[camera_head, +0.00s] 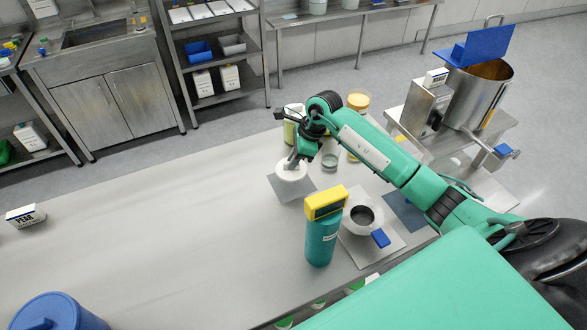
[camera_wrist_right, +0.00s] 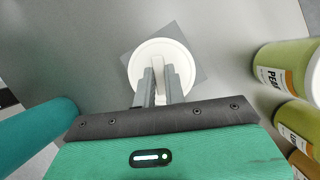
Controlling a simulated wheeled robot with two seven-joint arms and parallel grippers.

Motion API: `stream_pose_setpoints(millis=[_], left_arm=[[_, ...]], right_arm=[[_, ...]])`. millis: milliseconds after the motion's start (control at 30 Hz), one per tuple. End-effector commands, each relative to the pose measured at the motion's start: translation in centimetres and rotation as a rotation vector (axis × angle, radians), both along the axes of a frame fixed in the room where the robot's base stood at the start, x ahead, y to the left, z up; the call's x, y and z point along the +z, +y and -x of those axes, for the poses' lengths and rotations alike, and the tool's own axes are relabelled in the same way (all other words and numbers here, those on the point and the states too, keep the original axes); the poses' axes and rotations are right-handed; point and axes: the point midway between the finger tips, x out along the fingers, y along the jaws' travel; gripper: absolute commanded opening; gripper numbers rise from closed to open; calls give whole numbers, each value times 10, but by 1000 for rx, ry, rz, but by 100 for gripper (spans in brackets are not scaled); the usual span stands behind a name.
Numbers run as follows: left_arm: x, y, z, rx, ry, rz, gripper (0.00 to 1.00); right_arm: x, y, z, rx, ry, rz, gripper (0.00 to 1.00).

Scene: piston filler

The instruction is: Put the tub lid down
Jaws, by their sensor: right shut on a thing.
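The white round tub lid (camera_head: 291,172) is over a grey square mat (camera_head: 303,191) on the long steel table. In the right wrist view the lid (camera_wrist_right: 178,52) has a raised bar handle, and the mat's corner (camera_wrist_right: 182,27) shows behind it. My right gripper (camera_head: 292,160) is shut on the handle, its two fingers (camera_wrist_right: 161,82) on either side of it. I cannot tell whether the lid touches the mat or is slightly above it. An open white tub (camera_head: 350,226) with dark contents stands to the right. My left gripper is not in view.
The table's left part is mostly clear, with a small PEAR box (camera_head: 25,216).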

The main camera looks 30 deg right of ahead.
Motion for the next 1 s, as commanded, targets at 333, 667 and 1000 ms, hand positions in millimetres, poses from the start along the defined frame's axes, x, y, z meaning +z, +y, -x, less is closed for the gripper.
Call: stream_pose_setpoints(millis=[333, 667, 1000], left_arm=[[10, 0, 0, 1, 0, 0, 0], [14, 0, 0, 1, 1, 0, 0], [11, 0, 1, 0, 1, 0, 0]], right_arm=[[-32, 0, 1, -2, 4, -1, 0], [-57, 0, -1, 0, -1, 0, 0], [-59, 0, 0, 0, -1, 0, 34]])
